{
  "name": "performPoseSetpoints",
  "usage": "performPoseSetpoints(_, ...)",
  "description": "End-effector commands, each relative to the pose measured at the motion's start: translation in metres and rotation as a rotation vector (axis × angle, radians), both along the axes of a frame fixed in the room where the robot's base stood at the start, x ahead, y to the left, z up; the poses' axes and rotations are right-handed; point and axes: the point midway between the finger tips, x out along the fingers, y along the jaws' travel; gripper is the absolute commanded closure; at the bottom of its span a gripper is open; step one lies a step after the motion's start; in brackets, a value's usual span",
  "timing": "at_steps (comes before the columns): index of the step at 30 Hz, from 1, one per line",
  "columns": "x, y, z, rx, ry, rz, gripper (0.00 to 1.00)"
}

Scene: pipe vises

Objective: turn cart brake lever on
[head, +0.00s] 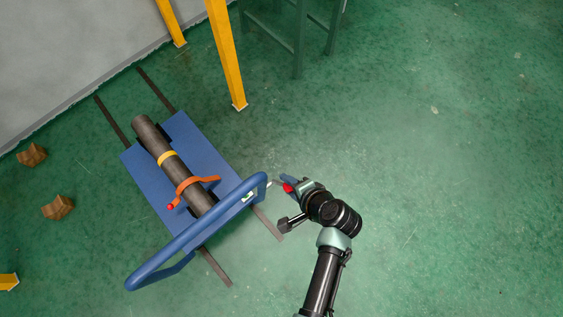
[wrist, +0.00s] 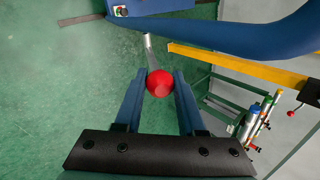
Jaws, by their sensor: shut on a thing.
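The blue cart (head: 215,150) stands on the green floor with its blue push handle (head: 165,257) toward me. Its brake lever (head: 276,184) is a thin grey rod with a red ball knob, sticking out to the right of the handle's right end. My gripper (head: 287,185) is at the knob, shut on it. In the wrist view the red knob (wrist: 160,83) sits between my two blue fingers (wrist: 158,92), and the grey rod runs up from it toward the cart. A small plate with a green and a red mark (wrist: 121,11) shows on the cart.
Dark rails (head: 112,122) run along the floor. Yellow posts (head: 228,60) and a green frame (head: 299,40) stand behind. Brown blocks (head: 58,207) lie at left. Floor on the right is clear.

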Motion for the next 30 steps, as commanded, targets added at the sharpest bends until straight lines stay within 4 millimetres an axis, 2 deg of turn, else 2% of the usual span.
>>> performPoseSetpoints(1, -0.006, -0.004, -0.013, 0.03, -0.035, -0.006, 1.0)
performPoseSetpoints(15, -0.036, -0.026, -0.053, 0.269, -0.371, 0.001, 1.0)
performPoseSetpoints(30, -0.051, -0.036, -0.088, 0.475, -0.651, 0.006, 1.0)
